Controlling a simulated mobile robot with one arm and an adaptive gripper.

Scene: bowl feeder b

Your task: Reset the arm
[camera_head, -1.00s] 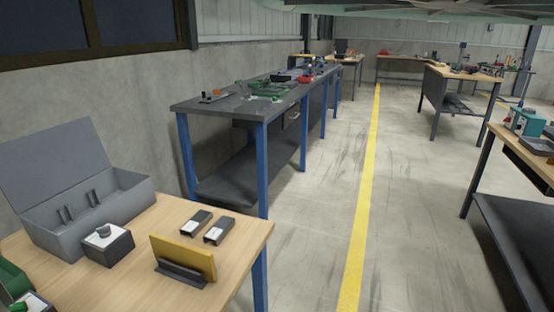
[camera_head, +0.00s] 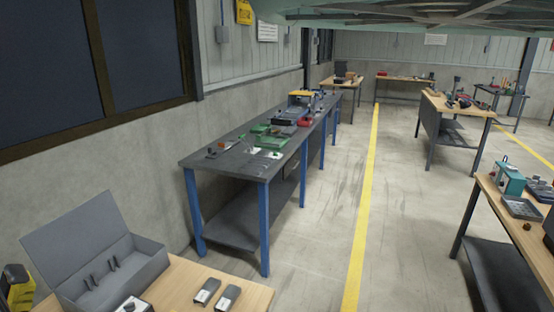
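My gripper and arm do not show in the head view, so I cannot see how the arm stands or whether the gripper is open or shut. The view looks over a workshop aisle. A wooden-topped bench (camera_head: 190,285) is at the lower left. On it stands an open grey metal box (camera_head: 128,275) with its lid raised. Two small dark blocks with white labels, one of them this block (camera_head: 207,291), lie on the bench to the right of the box.
A long dark workbench (camera_head: 215,163) with blue legs runs along the left wall, with green trays and small parts on top. Benches stand on the right, one holding a teal machine (camera_head: 509,178). The floor along the yellow line (camera_head: 367,195) is clear.

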